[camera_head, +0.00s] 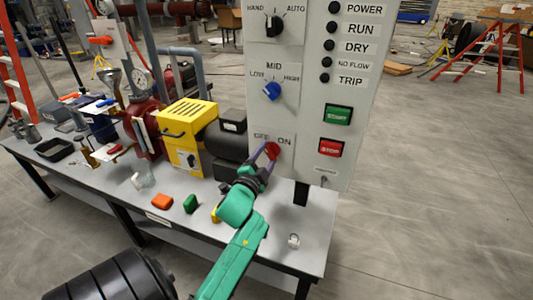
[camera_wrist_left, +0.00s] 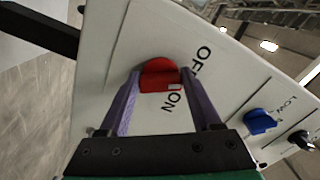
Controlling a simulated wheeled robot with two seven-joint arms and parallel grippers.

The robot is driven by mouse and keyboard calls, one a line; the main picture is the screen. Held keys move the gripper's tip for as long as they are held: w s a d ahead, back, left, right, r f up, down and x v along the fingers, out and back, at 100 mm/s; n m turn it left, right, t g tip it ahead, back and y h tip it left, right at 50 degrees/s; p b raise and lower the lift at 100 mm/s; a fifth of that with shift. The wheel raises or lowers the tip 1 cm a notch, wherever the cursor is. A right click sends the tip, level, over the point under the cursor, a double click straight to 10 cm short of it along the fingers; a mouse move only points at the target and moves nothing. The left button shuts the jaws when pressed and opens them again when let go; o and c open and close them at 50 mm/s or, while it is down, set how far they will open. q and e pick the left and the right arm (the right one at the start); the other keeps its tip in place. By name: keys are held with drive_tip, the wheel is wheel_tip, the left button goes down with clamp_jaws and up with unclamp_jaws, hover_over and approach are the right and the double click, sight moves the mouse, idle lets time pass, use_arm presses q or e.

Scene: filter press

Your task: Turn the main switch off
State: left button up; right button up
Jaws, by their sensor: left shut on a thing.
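The main switch is a red rotary handle (camera_head: 273,148) low on the grey control panel, with OFF printed to its left and ON to its right in the head view. In the left wrist view the red handle (camera_wrist_left: 158,70) shows a small white mark on its edge, near the word ON. My left gripper (camera_head: 266,153) is at the switch, its purple fingers on either side of the handle and shut on it. The fingers partly hide the handle and the lettering. My right gripper is not in view.
The panel (camera_head: 300,110) also carries a blue knob (camera_head: 271,91), a black knob (camera_head: 274,26), a green button (camera_head: 337,114) and a red button (camera_head: 331,147). A yellow box (camera_head: 190,125) and dark motor stand left of the panel on the bench (camera_head: 165,205).

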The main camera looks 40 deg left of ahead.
use_arm(q)
drive_tip(key=shift+f+n+p, duration=0.1)
drive_tip(key=shift+n+p, duration=0.35)
drive_tip(key=shift+n, duration=0.85)
drive_tip(key=o, duration=1.4)
